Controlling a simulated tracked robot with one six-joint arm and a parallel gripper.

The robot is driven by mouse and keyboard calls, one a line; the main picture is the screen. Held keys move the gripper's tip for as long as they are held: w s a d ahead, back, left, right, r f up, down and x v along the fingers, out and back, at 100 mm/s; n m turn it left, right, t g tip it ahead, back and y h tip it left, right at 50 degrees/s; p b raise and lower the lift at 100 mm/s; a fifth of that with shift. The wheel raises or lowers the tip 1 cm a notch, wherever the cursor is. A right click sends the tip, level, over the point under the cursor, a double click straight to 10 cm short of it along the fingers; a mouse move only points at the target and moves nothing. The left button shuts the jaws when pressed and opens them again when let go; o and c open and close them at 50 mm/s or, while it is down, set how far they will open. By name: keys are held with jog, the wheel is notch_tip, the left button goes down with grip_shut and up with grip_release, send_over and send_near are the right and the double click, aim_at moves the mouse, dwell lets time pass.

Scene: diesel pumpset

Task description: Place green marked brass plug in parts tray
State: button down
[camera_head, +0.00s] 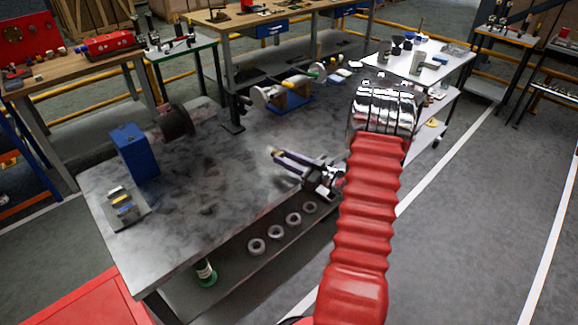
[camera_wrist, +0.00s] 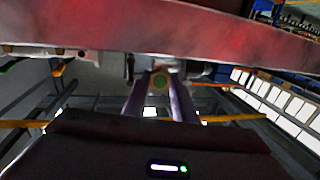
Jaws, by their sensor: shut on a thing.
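My gripper (camera_head: 281,157) is over the middle of the grey metal bench, pointing left. It is shut on a small brass plug (camera_head: 274,153) at its fingertips. In the wrist view, the plug's round green-marked end (camera_wrist: 160,82) shows between the two long fingers. A small grey tray (camera_head: 136,220) lies at the bench's left front corner with a few metal and yellowish pieces in it. It looks like the parts tray. The gripper and plug are well to the right of it. I cannot tell the plug's exact height above the bench.
A blue block (camera_head: 133,153) stands just behind the tray, with a dark round part (camera_head: 176,121) beyond it. A pump assembly (camera_head: 288,94) sits at the bench's back. Several grey rings (camera_head: 275,232) lie on the lower shelf. The bench top between gripper and tray is clear.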

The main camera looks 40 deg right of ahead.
aim_at(286, 172)
jog(key=shift+f, duration=1.85)
jog(key=c, duration=1.5)
grip_release()
jog(key=shift+f, duration=0.1)
jog(key=shift+o, duration=0.2)
jog(key=v, duration=1.2)
